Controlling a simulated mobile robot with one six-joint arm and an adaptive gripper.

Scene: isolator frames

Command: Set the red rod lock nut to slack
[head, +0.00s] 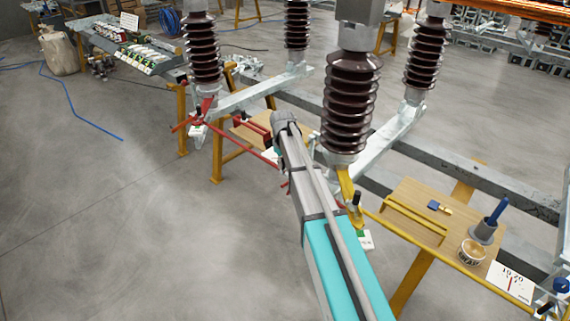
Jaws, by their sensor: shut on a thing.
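The red rod (238,136) runs from a red fitting (207,108) under the left insulator down to the right, and passes behind my arm. I cannot make out its lock nut; it is too small or hidden. My arm reaches up from the bottom of the head view, across the middle, and its far joint covers part of the rod's right side. My gripper does not show; it is hidden beyond or behind the arm.
Brown ribbed insulators (350,105) stand on grey steel beams (385,140).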

